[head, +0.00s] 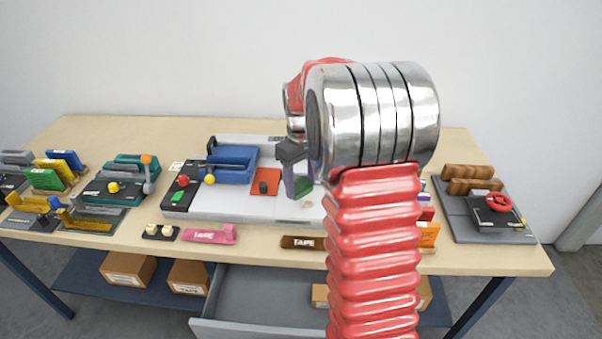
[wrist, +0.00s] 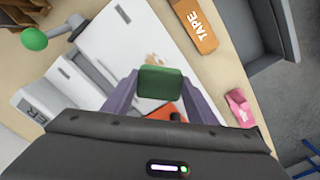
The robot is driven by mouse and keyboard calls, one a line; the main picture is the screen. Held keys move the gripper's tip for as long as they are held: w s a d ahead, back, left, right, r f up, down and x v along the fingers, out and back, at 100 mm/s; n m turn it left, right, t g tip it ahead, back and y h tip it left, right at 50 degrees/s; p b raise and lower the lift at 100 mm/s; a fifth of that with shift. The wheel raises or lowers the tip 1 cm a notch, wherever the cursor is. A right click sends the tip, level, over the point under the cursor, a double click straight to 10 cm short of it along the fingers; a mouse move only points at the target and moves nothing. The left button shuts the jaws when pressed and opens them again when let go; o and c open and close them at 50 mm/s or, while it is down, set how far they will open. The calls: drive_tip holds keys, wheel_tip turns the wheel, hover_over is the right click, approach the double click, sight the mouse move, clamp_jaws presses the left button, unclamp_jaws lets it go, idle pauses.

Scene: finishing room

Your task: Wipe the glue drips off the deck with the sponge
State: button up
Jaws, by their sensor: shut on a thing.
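My gripper (head: 300,188) is shut on a green sponge (wrist: 160,84), with its purple fingers on either side. In the head view the sponge (head: 304,187) is partly hidden by a finger. It is over the pale deck (head: 230,206) of a machine on the bench; I cannot tell whether it touches. Tan glue drips (wrist: 153,60) show on the deck just beyond the sponge in the wrist view. In the head view a small tan patch (head: 307,204) lies just in front of the gripper. My arm hides the deck's right part.
An orange-red pad (head: 265,181) with a dark block lies left of the gripper. A blue-handled part (head: 231,164) stands at the deck's left. A pink tape dispenser (head: 209,234) and brown tape block (head: 302,242) lie along the front. An open drawer (head: 262,300) is below.

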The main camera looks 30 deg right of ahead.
sight(301, 185)
drive_tip(key=shift+r, duration=1.65)
